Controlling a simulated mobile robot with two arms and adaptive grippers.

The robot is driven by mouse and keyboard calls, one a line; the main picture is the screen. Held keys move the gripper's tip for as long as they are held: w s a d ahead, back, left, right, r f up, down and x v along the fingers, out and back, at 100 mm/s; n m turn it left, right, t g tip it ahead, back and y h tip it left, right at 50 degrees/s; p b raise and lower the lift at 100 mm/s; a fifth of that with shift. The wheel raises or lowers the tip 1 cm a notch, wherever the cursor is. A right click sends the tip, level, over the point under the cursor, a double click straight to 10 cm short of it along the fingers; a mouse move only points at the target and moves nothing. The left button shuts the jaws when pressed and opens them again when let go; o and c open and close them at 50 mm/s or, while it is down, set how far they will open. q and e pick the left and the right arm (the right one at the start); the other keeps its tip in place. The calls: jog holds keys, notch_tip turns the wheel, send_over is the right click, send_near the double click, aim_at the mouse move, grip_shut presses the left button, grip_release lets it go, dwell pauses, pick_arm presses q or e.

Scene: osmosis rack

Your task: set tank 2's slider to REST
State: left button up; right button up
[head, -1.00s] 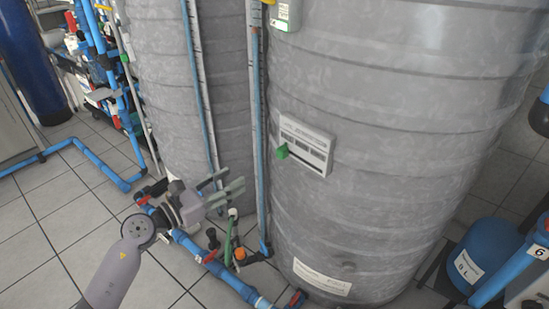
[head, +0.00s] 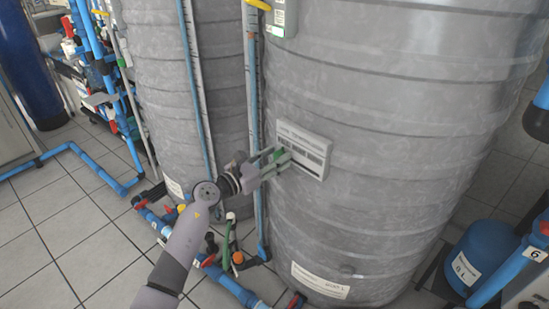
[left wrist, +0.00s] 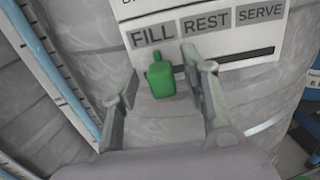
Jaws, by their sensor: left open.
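The slider panel (head: 309,146) is a white plate on the front of the large grey tank (head: 385,120). In the left wrist view the panel (left wrist: 262,30) reads FILL, REST and SERVE above a dark slot. The green slider knob (left wrist: 161,76) stands at the FILL end, at the slot's left. The knob also shows in the head view (head: 279,157), partly hidden by the fingers. My left gripper (head: 277,162) is open at the panel's left side, with a finger on each side of the knob and visible gaps between. My right gripper is not in view.
A second grey tank (head: 165,90) stands at the left, with blue pipes (head: 255,130) between the tanks. Blue floor pipes (head: 225,280) run below my left arm. A blue vessel (head: 482,250) stands at the lower right. Tiled floor is open at the left.

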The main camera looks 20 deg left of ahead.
pick_arm(q)
grip_shut()
dwell(0.6)
dwell(0.3)
